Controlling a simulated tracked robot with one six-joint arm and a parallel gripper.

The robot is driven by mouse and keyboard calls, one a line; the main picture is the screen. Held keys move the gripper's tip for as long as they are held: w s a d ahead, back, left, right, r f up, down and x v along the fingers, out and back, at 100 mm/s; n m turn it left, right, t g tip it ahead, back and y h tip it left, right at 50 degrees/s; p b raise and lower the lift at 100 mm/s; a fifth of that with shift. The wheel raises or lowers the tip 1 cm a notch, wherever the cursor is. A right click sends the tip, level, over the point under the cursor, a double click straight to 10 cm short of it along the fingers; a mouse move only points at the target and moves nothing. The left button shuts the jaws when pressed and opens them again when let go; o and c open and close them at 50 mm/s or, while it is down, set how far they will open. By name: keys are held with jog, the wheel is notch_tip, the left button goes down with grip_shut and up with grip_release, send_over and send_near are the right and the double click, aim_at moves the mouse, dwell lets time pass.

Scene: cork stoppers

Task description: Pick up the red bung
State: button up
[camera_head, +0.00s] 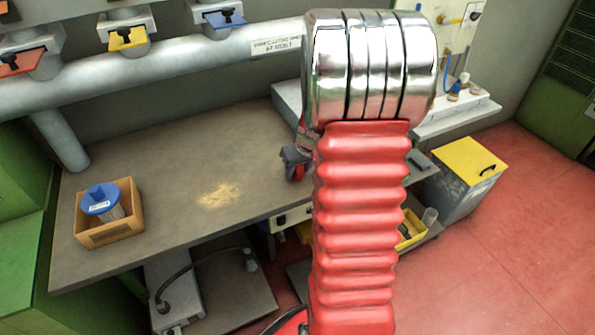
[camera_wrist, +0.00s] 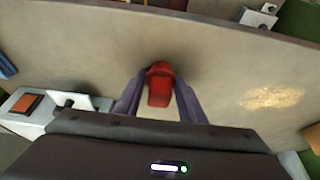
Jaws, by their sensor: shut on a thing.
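The red bung (camera_wrist: 160,88) is between the two fingers of my gripper (camera_wrist: 158,92) in the wrist view. The fingers are shut on it from both sides, and it is over the grey-brown bench top (camera_wrist: 225,65). I cannot tell for sure whether it touches the bench. In the head view my gripper (camera_head: 294,165) shows only in part beside my red-sleeved arm, which hides most of it. A little red (camera_head: 299,172) shows at its fingers there.
A wooden box (camera_head: 112,232) with a blue-topped stopper (camera_head: 101,199) stands at the bench's left end. A pale crumb patch (camera_head: 219,194) lies mid-bench. Pipes with red, yellow and blue valves run along the back wall. A yellow-lidded bin (camera_head: 468,165) stands at right.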

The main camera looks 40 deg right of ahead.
jog(key=shift+r, duration=0.1)
notch_tip(320, 180, up, 10)
jog(key=shift+f, duration=0.1)
dwell(0.4)
jog(key=shift+w, duration=0.1)
dwell(0.4)
jog(key=w+a+f+n, duration=0.1)
jog(key=w+a+f, duration=0.1)
jog(key=a, duration=0.8)
jog(key=w+a+f+n, duration=0.1)
jog(key=w+a, duration=0.4)
jog(key=a, duration=0.6)
jog(key=w+a+f+n+y, duration=0.1)
jog(key=w+a+f, duration=0.2)
jog(key=a, duration=0.7)
jog(key=shift+w+a+f, duration=0.2)
jog(key=shift+a, duration=0.15)
jog(key=shift+a, duration=0.1)
